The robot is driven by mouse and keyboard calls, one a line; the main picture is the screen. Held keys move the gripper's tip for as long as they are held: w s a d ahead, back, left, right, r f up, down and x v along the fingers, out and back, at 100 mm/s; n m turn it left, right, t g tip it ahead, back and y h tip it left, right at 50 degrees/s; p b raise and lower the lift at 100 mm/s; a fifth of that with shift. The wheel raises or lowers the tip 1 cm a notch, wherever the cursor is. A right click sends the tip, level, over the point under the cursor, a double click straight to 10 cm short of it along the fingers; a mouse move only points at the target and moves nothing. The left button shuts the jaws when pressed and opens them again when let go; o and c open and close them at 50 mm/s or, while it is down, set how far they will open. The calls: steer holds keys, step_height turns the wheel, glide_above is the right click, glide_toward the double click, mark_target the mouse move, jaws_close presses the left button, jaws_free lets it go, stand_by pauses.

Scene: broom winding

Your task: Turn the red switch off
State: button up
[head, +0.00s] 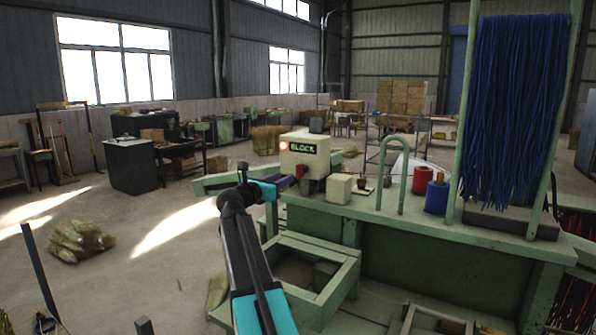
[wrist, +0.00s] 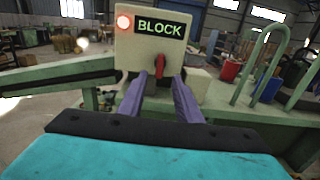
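The red switch (wrist: 160,66) is on the front of a cream control box (wrist: 128,48), below a dark display with green letters reading BLOCK (wrist: 159,27). A round red lamp (wrist: 124,22) glows left of the display. In the head view the box (head: 306,153) stands on the green bench, and the red switch (head: 300,171) shows small on its front. My gripper (wrist: 159,88) points at the box with its two purple fingers apart, one on each side below the switch. It is open and empty. Whether the fingertips touch the box cannot be told.
A small cream block (head: 339,189) stands right of the box on the green bench (head: 385,212).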

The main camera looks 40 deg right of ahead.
mark_target(297, 171)
steer(key=p+x, duration=0.3)
steer(key=x, duration=0.7)
steer(key=shift+d+r, duration=0.1)
steer(key=shift+d, duration=0.2)
steer(key=shift+w+d+p, duration=0.1)
steer(key=shift+d+p, duration=0.3)
steer(key=shift+d, duration=0.3)
steer(key=shift+c, duration=0.4)
steer(key=c, duration=0.7)
